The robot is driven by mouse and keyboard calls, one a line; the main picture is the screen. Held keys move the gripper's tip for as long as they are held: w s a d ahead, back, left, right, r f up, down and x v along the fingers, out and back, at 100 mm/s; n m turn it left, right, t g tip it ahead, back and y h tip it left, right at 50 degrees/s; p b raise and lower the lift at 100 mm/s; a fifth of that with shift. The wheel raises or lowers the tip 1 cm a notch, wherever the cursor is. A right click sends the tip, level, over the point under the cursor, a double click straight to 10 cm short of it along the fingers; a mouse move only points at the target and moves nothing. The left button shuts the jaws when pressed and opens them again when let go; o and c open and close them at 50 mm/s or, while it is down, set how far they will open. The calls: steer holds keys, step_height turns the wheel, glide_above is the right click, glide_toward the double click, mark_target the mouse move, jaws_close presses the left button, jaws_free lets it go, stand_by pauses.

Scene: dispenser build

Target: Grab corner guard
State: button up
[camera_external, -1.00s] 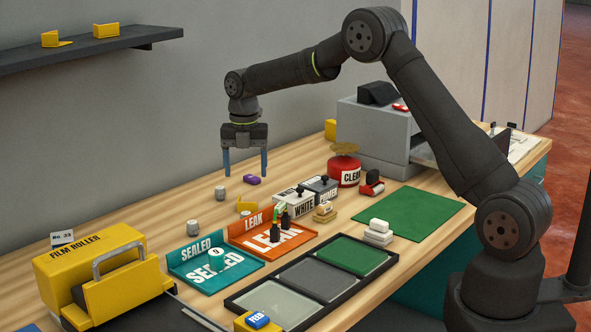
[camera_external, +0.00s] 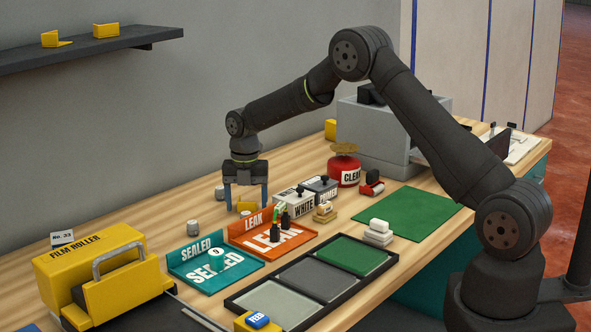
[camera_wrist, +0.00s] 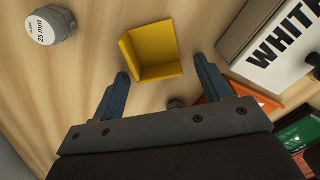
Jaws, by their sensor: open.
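The corner guard (camera_wrist: 158,50) is a small yellow angled piece on the wooden bench. It also shows low between my fingers in the external view (camera_external: 245,205). My gripper (camera_wrist: 162,70) points down over it, open, with one blue finger on each side of the guard's near end in the wrist view. Gaps show between the guard and both fingers, and nothing is held. In the external view my gripper (camera_external: 247,206) is low behind the orange LEAK tray (camera_external: 262,250).
A white-labelled box (camera_wrist: 270,40) stands close to the right finger. A grey 25 mm cylinder (camera_wrist: 48,25) sits to the left. The teal SEALED tray (camera_external: 213,270) and yellow film roller (camera_external: 95,265) stand at the front left.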

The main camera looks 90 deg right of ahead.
steer(key=c, duration=1.1)
steer(key=shift+o, duration=0.2)
steer(key=shift+r, duration=0.1)
